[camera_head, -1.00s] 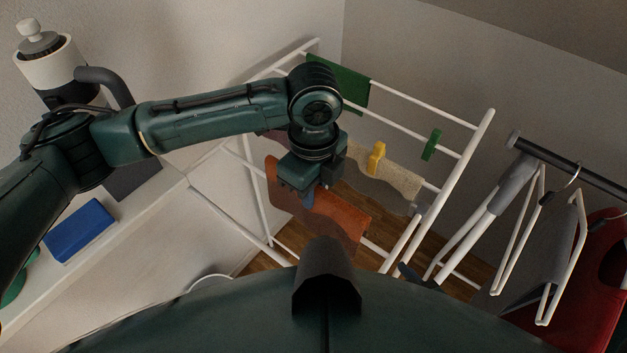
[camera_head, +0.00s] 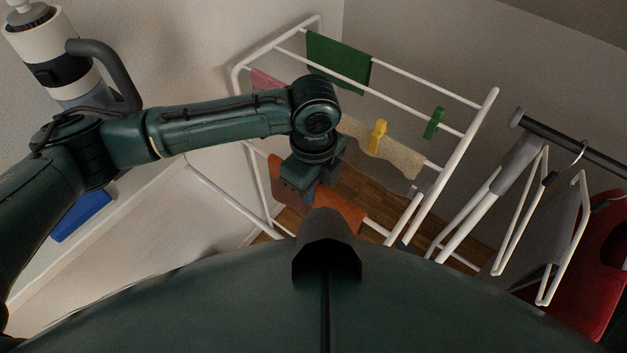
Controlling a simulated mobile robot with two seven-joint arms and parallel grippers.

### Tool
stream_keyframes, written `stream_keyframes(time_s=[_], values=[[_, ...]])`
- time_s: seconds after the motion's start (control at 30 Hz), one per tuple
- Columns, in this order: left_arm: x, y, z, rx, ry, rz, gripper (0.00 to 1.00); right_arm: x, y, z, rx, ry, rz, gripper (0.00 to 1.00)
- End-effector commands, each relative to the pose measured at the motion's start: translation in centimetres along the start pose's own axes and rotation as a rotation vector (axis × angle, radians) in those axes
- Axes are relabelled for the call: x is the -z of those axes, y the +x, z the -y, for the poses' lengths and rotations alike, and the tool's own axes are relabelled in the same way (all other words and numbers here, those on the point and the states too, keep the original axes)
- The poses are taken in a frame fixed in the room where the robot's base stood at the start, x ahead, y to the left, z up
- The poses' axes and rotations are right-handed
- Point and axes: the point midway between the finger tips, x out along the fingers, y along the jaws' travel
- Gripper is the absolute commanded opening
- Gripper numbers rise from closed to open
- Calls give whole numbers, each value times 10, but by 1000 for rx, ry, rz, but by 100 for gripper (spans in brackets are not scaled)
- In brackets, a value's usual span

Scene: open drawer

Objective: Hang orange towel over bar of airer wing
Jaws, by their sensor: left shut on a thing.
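The white airer (camera_head: 468,143) stands in the middle right, with several bars across its frame. The orange towel (camera_head: 338,212) is at its near bar (camera_head: 376,229), whose bare right end shows beside the towel. My own body covers the towel's lower part, so I cannot tell how far it drapes on each side. My left gripper (camera_head: 298,194) points down at the towel's upper left and is shut on it; the fingertips are mostly hidden. My right gripper is not in view.
A green cloth (camera_head: 338,60), a pink cloth (camera_head: 266,80) and a beige cloth (camera_head: 394,158) hang on other bars. A yellow clip (camera_head: 377,136) and a green clip (camera_head: 434,124) sit there too. Hangers (camera_head: 545,228) and a red item (camera_head: 597,262) are at right. A blue box (camera_head: 82,218) is at left.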

Motion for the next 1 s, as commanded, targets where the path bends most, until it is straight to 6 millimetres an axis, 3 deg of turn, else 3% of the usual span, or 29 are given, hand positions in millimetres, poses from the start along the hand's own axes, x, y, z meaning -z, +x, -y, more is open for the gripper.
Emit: stream_keyframes(time_s=[0.3, 0.33, 0.6, 0.87, 1.0], values=[[0, 1, 0, 1, 1, 0, 0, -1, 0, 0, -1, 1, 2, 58], [0, 1, 0, 1, 1, 0, 21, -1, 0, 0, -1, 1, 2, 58], [0, 0, 0, 1, 1, 0, 43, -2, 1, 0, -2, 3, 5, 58], [0, 0, 0, 0, 1, 0, 44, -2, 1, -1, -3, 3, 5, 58], [0, -13, 1, 4, 1, 1, 44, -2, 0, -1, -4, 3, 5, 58]])
